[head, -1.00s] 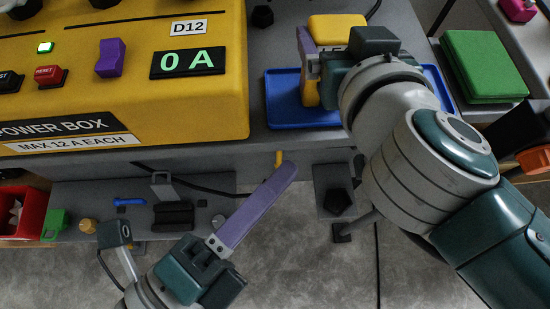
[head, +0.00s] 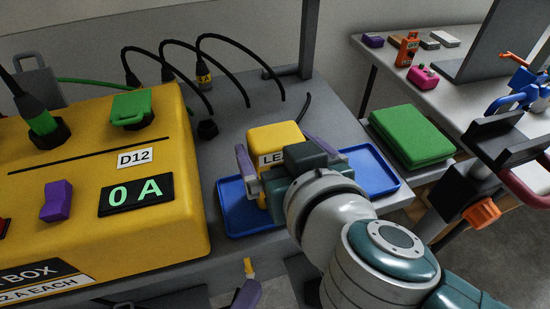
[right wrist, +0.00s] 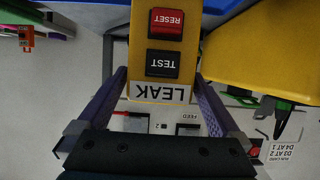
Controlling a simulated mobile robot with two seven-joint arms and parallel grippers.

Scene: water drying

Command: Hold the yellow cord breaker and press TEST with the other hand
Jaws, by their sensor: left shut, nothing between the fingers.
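The yellow cord breaker (head: 273,136) stands in the blue tray, and its LEAK label shows beside my right gripper. In the right wrist view the breaker (right wrist: 185,62) shows upside down, with a black TEST button (right wrist: 163,63) and a red RESET button (right wrist: 166,24). My right gripper (right wrist: 160,85) has a purple finger on each side of the breaker at the label. I cannot tell whether the fingers press on it. My left gripper (head: 246,293) is shut and empty, only its purple finger end showing at the bottom edge, below the table front.
The blue tray (head: 372,170) lies under the breaker. The yellow power box (head: 180,205) with a 0 A display (head: 136,194) fills the left. Black cables (head: 215,75) stand behind. A green case (head: 411,135) lies right of the tray. A side table (head: 385,60) holds small items.

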